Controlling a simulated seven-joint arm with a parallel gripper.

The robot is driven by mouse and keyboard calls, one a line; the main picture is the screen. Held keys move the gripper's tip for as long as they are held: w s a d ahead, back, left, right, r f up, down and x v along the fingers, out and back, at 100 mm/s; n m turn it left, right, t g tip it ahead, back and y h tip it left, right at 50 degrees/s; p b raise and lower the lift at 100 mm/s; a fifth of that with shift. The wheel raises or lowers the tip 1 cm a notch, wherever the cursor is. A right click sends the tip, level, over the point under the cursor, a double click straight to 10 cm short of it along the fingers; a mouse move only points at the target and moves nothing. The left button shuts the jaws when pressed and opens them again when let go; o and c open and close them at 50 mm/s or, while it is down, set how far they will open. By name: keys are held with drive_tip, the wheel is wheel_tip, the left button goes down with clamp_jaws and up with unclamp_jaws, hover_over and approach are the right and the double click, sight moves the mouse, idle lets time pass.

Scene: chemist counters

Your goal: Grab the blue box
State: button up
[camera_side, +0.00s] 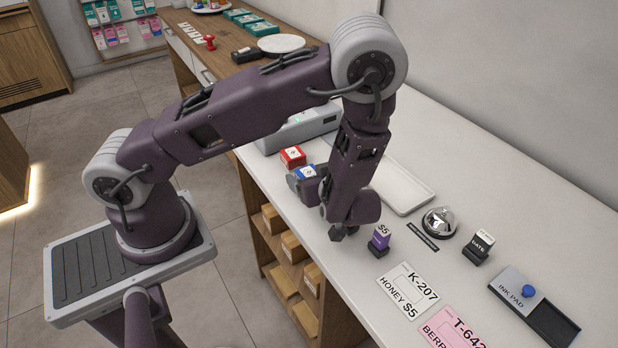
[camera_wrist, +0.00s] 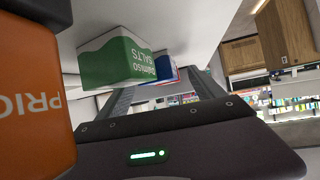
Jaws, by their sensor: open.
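In the wrist view, which is upside down, the blue box (camera_wrist: 163,68) is partly hidden behind a green box and shows between the two open grey fingers (camera_wrist: 165,82). I cannot tell whether a finger touches it.
A red box (camera_side: 292,157) stands just beyond the blue one. An orange object (camera_wrist: 35,95) is close at the left. A purple stamp (camera_side: 380,238) and a bell (camera_side: 439,222) stand to the right.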

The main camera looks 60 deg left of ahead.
drive_tip(key=shift+x, duration=1.15)
drive_tip(key=c, duration=1.6)
